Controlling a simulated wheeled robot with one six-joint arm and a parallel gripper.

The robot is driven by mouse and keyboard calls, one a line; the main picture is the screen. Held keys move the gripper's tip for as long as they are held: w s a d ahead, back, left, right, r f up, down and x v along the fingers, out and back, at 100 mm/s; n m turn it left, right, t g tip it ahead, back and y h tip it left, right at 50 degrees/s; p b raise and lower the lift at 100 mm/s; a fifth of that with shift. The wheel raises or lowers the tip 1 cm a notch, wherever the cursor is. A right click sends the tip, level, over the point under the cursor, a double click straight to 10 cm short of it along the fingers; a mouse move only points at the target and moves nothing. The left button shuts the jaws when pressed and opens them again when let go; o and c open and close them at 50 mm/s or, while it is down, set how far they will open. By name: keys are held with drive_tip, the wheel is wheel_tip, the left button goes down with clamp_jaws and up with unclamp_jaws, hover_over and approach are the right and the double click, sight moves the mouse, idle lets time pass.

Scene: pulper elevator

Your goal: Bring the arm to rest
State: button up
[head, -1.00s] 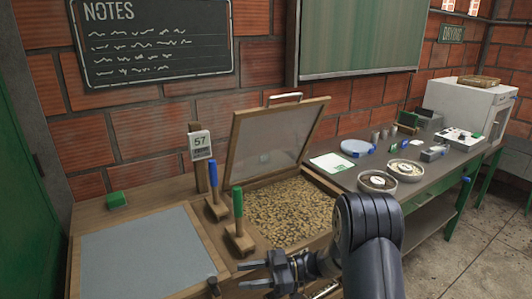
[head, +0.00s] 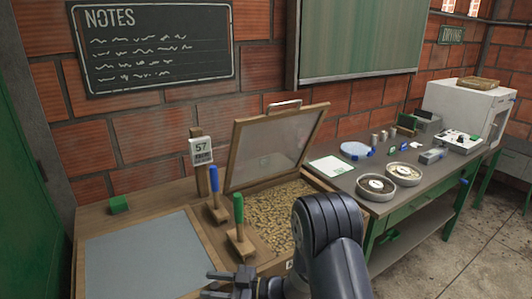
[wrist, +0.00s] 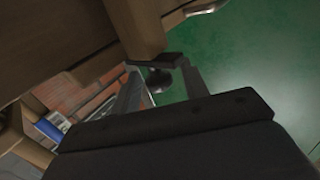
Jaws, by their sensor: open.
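My gripper (head: 222,284) is low in the head view, in front of the wooden bench and left of my dark arm. Its jaws are apart and I see nothing between them. In the wrist view the two fingers of my gripper (wrist: 160,85) show spread. A small dark round knob shows beyond them, with brown wood above and a green surface at the right. Part of the gripper is cut off by the bottom edge of the head view.
A box of beans (head: 290,212) stands with its framed lid (head: 275,145) raised. Two stamp-like tools, blue-handled (head: 213,187) and green-handled (head: 238,215), stand left of it. A grey panel (head: 140,255) lies left. A green table (head: 425,200) with bowls is at the right.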

drive_tip(key=s+d+b, duration=0.1)
drive_tip(key=d+b, duration=0.2)
drive_tip(key=d, duration=0.8)
drive_tip(key=a+r+n+g+h+b, duration=0.4)
drive_tip(key=a+r+n+g+b, duration=0.4)
drive_tip(key=a+g, duration=0.5)
drive_tip(key=shift+s+d+f+n+p, duration=0.1)
drive_tip(key=shift+f+n+p, duration=0.15)
drive_tip(key=shift+f, duration=0.4)
drive_tip(key=shift+w+d+f+n+p, duration=0.1)
drive_tip(key=shift+f+n+p, duration=0.1)
drive_tip(key=shift+f, duration=0.45)
drive_tip(key=shift+s+d+f+n+p, duration=0.15)
drive_tip(key=shift+f+p, duration=0.1)
drive_tip(key=shift+f, duration=0.4)
drive_tip(key=shift+r, duration=0.1)
